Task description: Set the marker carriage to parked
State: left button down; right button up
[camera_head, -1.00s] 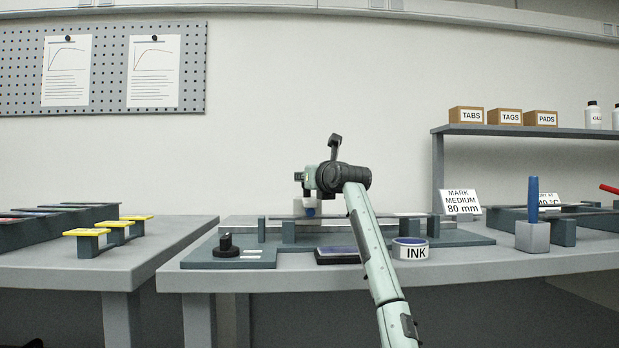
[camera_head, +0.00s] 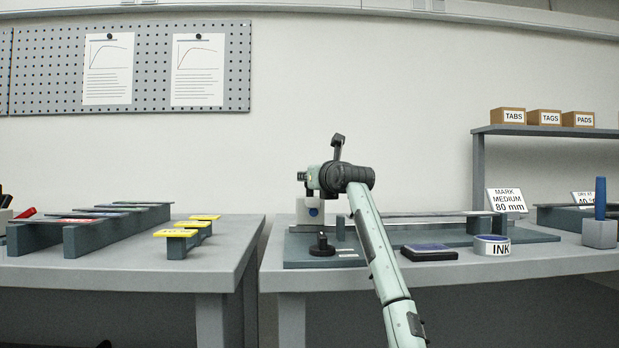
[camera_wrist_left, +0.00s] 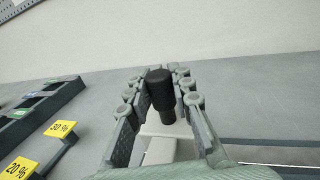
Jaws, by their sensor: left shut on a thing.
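In the left wrist view, my left gripper's fingers (camera_wrist_left: 163,88) are shut on the carriage's black knob (camera_wrist_left: 161,92), with the pale carriage body (camera_wrist_left: 162,128) below. The carriage's underside and its contact with the base are hard to make out. My right gripper is not in view.
A black round knob (camera_head: 322,246) stands on the base plate in front of the carriage. An ink pad (camera_head: 429,252) and an ink tin (camera_head: 491,246) lie farther right. A gap separates this bench from the left table (camera_head: 225,262) with its yellow-topped blocks.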

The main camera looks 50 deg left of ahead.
pick_arm(q)
jog(key=shift+s+a+f, duration=0.15)
jog(key=shift+s+a, duration=0.05)
jog(key=shift+s, duration=0.05)
jog(key=c, duration=1.3)
grip_release()
jog(key=shift+s+a, duration=0.15)
jog(key=shift+s, duration=0.05)
jog(key=shift+w, duration=0.1)
jog(key=shift+d, duration=0.25)
jog(key=shift+d, duration=0.35)
jog(key=v, duration=1.1)
jog(key=shift+s, duration=0.3)
jog(key=shift+a, duration=0.1)
